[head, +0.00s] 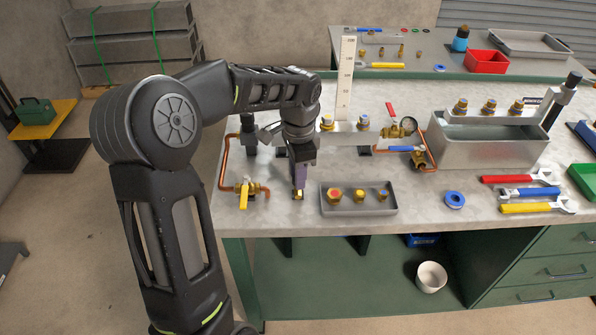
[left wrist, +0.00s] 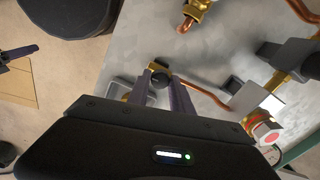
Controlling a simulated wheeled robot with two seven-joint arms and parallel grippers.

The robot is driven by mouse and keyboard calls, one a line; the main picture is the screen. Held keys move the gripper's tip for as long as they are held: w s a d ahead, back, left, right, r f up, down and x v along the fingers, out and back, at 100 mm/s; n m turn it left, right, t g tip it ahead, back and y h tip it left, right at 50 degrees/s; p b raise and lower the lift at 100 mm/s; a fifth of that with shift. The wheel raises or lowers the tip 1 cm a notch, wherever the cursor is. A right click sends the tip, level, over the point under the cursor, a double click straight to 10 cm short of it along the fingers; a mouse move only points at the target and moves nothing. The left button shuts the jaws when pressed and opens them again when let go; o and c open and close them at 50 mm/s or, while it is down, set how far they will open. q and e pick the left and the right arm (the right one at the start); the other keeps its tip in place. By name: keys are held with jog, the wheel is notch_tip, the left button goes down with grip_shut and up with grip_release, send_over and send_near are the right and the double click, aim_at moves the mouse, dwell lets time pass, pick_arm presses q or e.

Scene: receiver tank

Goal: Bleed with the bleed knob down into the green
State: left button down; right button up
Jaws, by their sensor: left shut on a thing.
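My left gripper (head: 299,193) reaches down to the front of the bench, just left of a grey tray of brass fittings. Its jaws are shut on a small black knob (left wrist: 158,78) with brass beside it, seen between the fingers in the left wrist view; I take it to be the bleed knob. In the head view a bit of brass shows at the fingertips and the fingers hide the knob. My right gripper is not in view.
The grey tray (head: 358,210) holds several brass fittings close to the gripper. A yellow-handled valve (head: 243,194) on copper pipe stands to the left. A metal tank (head: 488,153) and wrenches (head: 530,192) are to the right. The bench's front edge is near.

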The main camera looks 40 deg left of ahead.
pick_arm(q)
jog(key=shift+m, duration=0.6)
jog(key=c, duration=1.1)
grip_release()
jog(key=shift+c, duration=0.2)
jog(key=shift+s+d+r, duration=0.1)
jog(key=shift+d+r, duration=0.05)
jog(key=shift+r, duration=3.8)
jog(key=shift+f, duration=0.1)
